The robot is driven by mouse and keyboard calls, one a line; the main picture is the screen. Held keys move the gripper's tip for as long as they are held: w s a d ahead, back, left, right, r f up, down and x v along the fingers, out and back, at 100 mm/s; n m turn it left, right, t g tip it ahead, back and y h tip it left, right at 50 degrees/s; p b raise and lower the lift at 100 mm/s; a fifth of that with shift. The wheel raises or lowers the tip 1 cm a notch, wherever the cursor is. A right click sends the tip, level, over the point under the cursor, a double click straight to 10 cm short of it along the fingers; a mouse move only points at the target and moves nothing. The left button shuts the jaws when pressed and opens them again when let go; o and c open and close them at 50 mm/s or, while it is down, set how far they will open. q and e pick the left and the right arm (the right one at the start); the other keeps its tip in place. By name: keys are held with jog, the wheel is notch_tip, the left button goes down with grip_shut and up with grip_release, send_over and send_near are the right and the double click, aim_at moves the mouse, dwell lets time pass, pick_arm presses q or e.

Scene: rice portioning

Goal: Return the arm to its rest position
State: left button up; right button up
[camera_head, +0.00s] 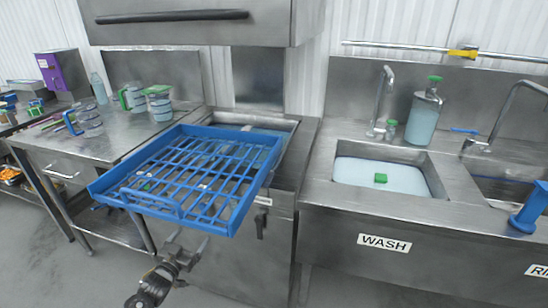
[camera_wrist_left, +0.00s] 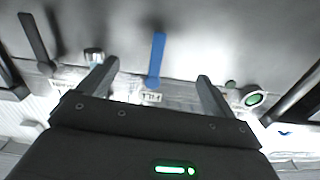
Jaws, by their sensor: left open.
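My left gripper (camera_head: 187,243) is low in the head view, in front of and below the near edge of a blue rack (camera_head: 105,186). Its fingers are apart, with nothing seen between them. In the left wrist view the fingers (camera_wrist_left: 157,70) are also spread. A blue strip (camera_wrist_left: 157,58) shows between them there, beyond the fingertips; I cannot tell how far off it is. My right gripper is in neither view.
The blue rack sits over the steel counter and sticks out towards me. A steel table (camera_head: 110,145) with clear jugs (camera_head: 159,104) stands at left. A wash sink (camera_head: 380,174) with a soap bottle (camera_head: 424,115) is at right. Open floor (camera_head: 60,265) lies at lower left.

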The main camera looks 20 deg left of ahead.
pick_arm(q)
jog(key=s+d+f+m+g+y, duration=0.1)
jog(key=s+f+g, duration=0.45)
jog(key=f, duration=0.75)
jog(key=s+f+g, duration=0.3)
jog(key=s+f, duration=0.6)
jog(key=f, duration=0.5)
jog(key=s+d+f+g+p, duration=0.1)
jog(key=s+d+f, duration=0.3)
jog(key=s, duration=0.7)
jog(key=s+d+f+g, duration=0.4)
jog(key=s+d+f, duration=0.1)
jog(key=s, duration=0.7)
jog(key=s+d+f+m+g+h+p, duration=0.1)
jog(key=s+d+f+g, duration=0.2)
jog(key=s, duration=0.8)
jog(key=d+f, duration=0.2)
jog(key=d, duration=0.2)
jog(key=shift+s+p, duration=0.15)
jog(key=shift+p, duration=0.15)
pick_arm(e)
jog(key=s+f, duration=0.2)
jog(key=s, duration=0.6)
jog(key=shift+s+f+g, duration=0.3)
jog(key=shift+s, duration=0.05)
pick_arm(q)
jog(key=shift+f, duration=0.1)
jog(key=shift+c, duration=0.4)
